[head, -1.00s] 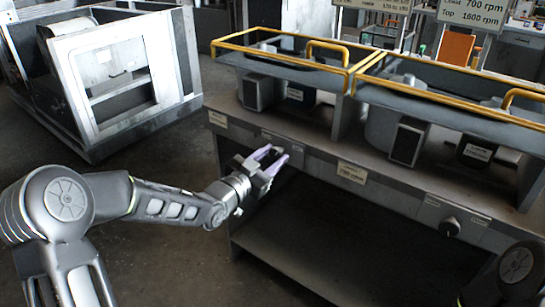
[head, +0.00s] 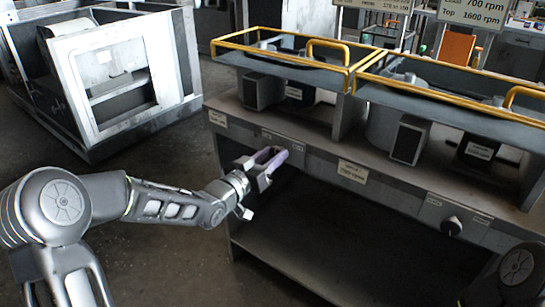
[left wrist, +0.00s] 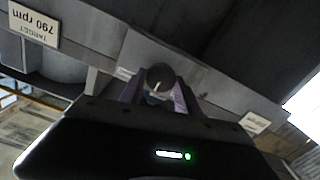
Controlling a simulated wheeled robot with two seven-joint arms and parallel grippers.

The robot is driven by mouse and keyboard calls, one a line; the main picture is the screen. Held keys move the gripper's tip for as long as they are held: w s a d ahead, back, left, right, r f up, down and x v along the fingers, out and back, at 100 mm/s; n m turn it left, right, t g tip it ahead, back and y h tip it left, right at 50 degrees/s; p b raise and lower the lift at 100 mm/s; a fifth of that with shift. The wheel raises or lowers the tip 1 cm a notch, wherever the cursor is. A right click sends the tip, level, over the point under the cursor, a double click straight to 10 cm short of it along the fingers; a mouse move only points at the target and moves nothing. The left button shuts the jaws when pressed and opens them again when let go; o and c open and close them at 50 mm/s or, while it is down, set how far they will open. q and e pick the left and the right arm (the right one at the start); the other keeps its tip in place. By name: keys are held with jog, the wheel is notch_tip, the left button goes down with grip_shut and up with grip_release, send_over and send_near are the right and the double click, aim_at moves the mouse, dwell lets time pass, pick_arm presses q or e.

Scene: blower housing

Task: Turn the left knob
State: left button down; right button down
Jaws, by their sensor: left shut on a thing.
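The left knob is a dark round knob with a pale pointer line; in the left wrist view the knob (left wrist: 160,77) sits between the two purple-grey fingers. My left gripper (head: 268,158) is at the front panel of the bench and is shut on this knob. The left wrist view shows the gripper (left wrist: 158,95) closely around it. In the head view the fingers hide the left knob. The right knob (head: 451,226) is dark and round, on the same panel farther right. No right gripper shows; only a dark part of my right arm is at the lower right edge.
The bench (head: 300,148) carries two blower housings with yellow rails (head: 330,45). A label plate reading 790 rpm (left wrist: 33,24) is on the panel beside the knob. A grey cabinet frame (head: 115,85) stands at the left. Open floor lies between it and the bench.

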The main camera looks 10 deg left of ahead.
pick_arm(q)
jog(key=c, duration=0.9)
grip_release()
jog(key=shift+s+a, duration=0.1)
jog(key=v, duration=0.7)
jog(key=shift+s, duration=0.3)
